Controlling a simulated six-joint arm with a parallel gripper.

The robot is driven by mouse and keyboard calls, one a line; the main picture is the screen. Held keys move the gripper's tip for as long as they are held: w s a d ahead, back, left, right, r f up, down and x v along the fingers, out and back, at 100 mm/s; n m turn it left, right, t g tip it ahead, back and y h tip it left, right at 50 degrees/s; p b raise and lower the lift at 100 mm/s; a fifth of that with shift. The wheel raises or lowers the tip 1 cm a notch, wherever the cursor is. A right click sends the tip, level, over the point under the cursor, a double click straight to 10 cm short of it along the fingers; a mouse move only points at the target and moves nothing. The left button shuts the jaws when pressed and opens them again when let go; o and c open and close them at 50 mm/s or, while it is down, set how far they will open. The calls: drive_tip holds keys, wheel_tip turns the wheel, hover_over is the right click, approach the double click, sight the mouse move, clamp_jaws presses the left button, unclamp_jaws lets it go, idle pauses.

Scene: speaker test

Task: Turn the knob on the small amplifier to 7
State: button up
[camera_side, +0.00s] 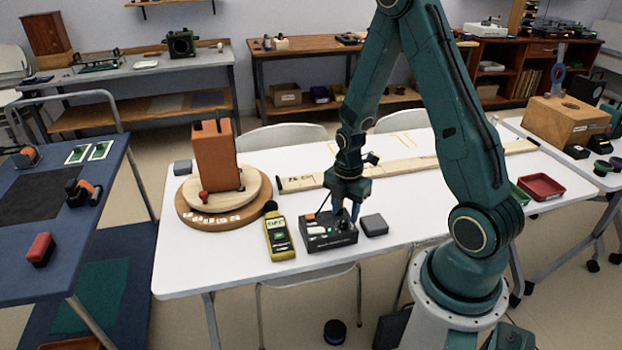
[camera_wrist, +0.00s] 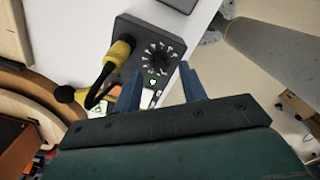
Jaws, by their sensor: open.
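The small amplifier (camera_side: 328,232) is a dark box near the front edge of the white table. In the wrist view its dark panel (camera_wrist: 132,32) shows a round dial with white marks and a dark knob (camera_wrist: 158,58) at the centre. The number that the knob points to is too small to read. A green light shows below the dial. A yellow plug (camera_wrist: 118,52) with a black cable is in the panel beside the dial. My gripper (camera_side: 346,208) is above the amplifier; in the wrist view its two blue fingers (camera_wrist: 162,82) are apart with nothing between them.
A yellow meter (camera_side: 279,238) lies left of the amplifier and a grey block (camera_side: 374,225) right of it. An orange-brown speaker box (camera_side: 217,156) stands on a round wooden turntable (camera_side: 186,212). A long wooden board (camera_side: 410,166) lies behind. A red tray (camera_side: 541,187) is at right.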

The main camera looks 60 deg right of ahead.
sight(344, 223)
drive_tip(key=shift+f, duration=1.3)
clamp_jaws()
